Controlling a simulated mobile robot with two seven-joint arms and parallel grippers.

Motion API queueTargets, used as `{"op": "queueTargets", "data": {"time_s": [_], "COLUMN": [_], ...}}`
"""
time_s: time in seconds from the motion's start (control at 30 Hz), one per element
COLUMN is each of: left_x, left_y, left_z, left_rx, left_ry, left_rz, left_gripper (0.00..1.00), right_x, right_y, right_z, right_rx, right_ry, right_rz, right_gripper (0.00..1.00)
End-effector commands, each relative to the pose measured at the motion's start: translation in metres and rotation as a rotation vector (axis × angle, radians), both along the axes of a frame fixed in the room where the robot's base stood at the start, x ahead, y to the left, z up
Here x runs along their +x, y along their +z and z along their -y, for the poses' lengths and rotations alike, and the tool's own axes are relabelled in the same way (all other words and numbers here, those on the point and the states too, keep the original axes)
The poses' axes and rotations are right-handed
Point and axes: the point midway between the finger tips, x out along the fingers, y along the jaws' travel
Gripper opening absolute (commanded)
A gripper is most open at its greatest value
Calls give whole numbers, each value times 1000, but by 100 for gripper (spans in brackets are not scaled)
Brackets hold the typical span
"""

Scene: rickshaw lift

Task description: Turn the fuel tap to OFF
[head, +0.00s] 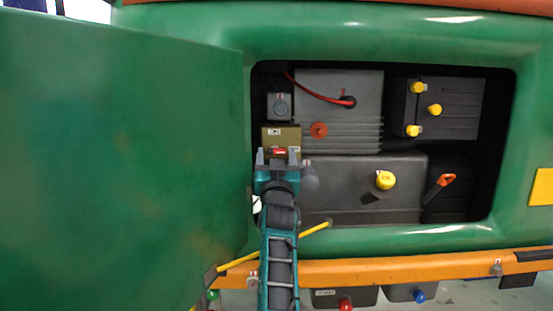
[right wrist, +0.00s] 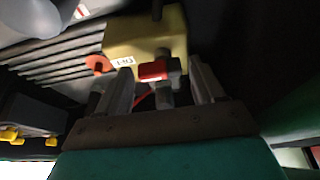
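The fuel tap appears to be the small red lever (head: 280,152) on the front of a brass-coloured block (head: 281,136) at the left of the open engine compartment. In the right wrist view the red lever (right wrist: 153,70) sits below the block (right wrist: 147,40), which bears a small white label whose text I cannot read surely. My right gripper (head: 277,156) is open, with one finger on each side of the lever. The right wrist view shows my fingers (right wrist: 162,84) apart, with gaps to the lever; I see no contact. My left gripper is not in view.
The open green door (head: 120,160) fills the left side. An orange-red round knob (head: 319,130) is just right of the block. A tank with a yellow cap (head: 385,180), a battery (head: 450,108) and an orange-handled lever (head: 445,181) are farther right. An orange bumper (head: 400,270) runs below.

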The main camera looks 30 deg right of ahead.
Motion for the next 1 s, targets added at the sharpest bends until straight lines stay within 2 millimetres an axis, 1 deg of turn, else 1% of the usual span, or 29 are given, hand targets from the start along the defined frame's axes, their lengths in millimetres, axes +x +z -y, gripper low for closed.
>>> {"op": "queueTargets", "data": {"time_s": [0.03,0.1,0.33,0.47,0.57,0.67,0.83,1.0], "left_x": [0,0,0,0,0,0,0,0], "left_y": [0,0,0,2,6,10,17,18], "left_z": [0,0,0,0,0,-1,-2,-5], "left_rx": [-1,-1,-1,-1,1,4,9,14], "left_ry": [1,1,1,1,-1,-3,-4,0], "left_rz": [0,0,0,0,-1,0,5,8], "left_gripper": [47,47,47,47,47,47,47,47], "right_x": [0,0,0,0,-1,-1,-1,-1], "right_y": [0,0,1,12,30,53,96,139], "right_z": [0,0,0,0,1,1,0,0], "right_rx": [-1,-2,-4,-5,-5,-5,-4,-4], "right_ry": [0,-1,-2,-2,-3,-3,-2,-2], "right_rz": [0,0,0,3,5,5,6,4], "right_gripper": [73,79,79,79,79,79,79,79]}}
